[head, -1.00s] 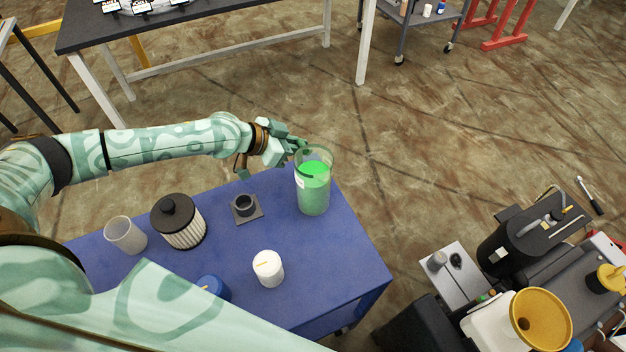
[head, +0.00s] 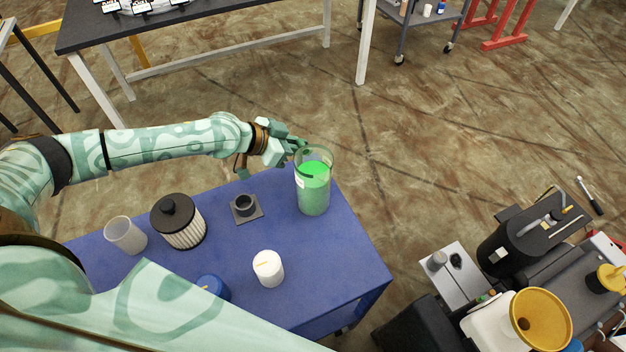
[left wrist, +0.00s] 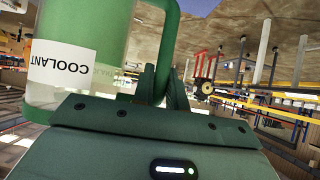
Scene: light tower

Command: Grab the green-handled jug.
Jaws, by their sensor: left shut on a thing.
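The jug (head: 314,186) is a clear cylinder with green liquid inside. It stands upright near the far right corner of the blue table. In the left wrist view the jug (left wrist: 62,75) fills the upper left, with a white COOLANT label and a green handle (left wrist: 165,45) on its right side. My left gripper (head: 297,147) is at the jug's far left side, near its rim. In the left wrist view its dark green fingers (left wrist: 160,88) are shut on the handle's lower part. My right gripper is not in view.
The blue table (head: 325,255) also holds a clear cup (head: 125,235), a ribbed filter with black lid (head: 180,222), a black ring on a square base (head: 245,206), a white capped container (head: 268,268) and a blue lid (head: 213,288).

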